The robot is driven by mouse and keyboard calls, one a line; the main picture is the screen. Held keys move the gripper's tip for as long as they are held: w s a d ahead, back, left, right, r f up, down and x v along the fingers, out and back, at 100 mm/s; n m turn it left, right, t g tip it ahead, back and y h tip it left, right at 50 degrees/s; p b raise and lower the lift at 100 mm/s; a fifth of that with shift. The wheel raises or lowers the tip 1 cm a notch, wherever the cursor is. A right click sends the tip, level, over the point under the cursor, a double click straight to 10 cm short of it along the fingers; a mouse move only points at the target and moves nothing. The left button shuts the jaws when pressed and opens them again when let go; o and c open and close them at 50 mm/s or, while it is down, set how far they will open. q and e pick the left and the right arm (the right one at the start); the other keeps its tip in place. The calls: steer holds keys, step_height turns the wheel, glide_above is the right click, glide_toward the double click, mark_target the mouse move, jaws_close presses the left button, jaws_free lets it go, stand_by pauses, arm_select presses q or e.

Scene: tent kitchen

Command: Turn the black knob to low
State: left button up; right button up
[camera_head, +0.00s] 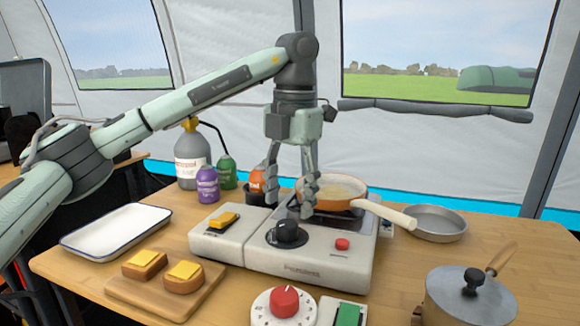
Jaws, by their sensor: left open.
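The black knob (286,233) sits on the sloped front face of the white camping stove (320,262). Its markings are too small to read. My left gripper (288,197) points down over the stove, above and behind the knob. Its two fingers are spread, with nothing between them, and they do not appear to touch the knob. My right gripper is not in view.
An orange pan (332,190) stands on the burner, its pale handle (388,212) reaching right. A yellow switch (223,219) and a red button (342,244) flank the knob. A red dial (284,300) and green switch (347,314) stand in front. A lidded pot (468,298) is right.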

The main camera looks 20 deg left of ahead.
mark_target(291, 225)
arm_select(q)
step_height(291, 225, up, 7)
steer(key=shift+d, duration=0.15)
steer(key=shift+s, duration=0.15)
stand_by(0.4)
